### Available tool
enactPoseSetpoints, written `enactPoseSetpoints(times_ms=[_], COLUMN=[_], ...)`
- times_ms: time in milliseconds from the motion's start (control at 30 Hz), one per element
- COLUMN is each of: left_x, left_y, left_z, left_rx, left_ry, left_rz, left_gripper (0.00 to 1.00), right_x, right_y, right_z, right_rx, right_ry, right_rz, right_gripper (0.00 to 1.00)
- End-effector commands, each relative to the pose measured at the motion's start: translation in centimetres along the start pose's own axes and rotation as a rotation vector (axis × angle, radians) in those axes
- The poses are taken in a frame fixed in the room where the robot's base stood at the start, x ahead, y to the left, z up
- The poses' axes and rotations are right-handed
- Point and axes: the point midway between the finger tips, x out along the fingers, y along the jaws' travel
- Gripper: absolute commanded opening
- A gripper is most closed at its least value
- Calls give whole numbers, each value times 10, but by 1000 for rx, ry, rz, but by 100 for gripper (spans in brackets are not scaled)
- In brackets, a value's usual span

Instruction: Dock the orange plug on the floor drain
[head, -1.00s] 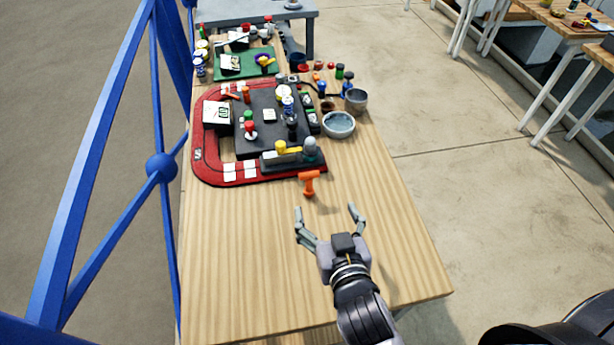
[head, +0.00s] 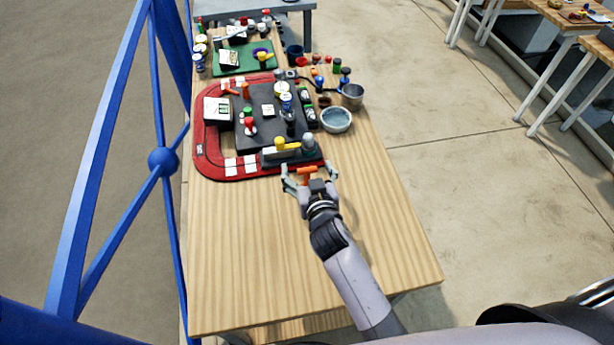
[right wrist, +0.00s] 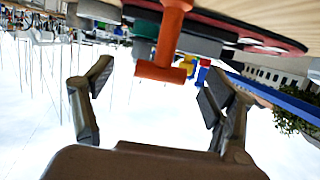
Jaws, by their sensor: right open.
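The orange plug (head: 307,171) has a T-shaped handle and stands on the wooden table just in front of the red-rimmed board (head: 213,168). My right gripper (head: 309,168) is open, with one finger on each side of the plug. In the right wrist view, the plug's orange crossbar (right wrist: 160,72) hangs in the upside-down picture between the open fingers (right wrist: 155,82), with gaps on both sides. The fingers do not visibly touch it. I cannot tell which fitting is the floor drain. My left gripper is not in view.
A yellow-handled part (head: 287,146) and a grey knob (head: 308,142) sit on the board's near edge, close behind the plug. A blue-grey bowl (head: 336,120) stands to the right of the board. The near table (head: 250,250) is clear. Blue railing (head: 162,161) runs along the left.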

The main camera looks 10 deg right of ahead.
Motion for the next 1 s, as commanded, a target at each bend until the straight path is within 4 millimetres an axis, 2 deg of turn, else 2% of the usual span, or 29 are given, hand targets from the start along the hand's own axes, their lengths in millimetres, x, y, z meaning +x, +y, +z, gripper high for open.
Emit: enactPoseSetpoints(times_ms=[133, 367, 1000], left_x=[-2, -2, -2], left_y=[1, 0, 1], left_z=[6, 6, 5], left_rx=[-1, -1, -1], left_ry=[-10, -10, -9], left_rz=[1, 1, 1], left_gripper=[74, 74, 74], right_x=[10, 10, 10], right_y=[0, 0, 0], right_z=[0, 1, 1], right_rx=[-2, -1, -1], right_ry=[-1, 0, 0], right_rz=[1, 0, 0], right_gripper=[78, 77, 34])
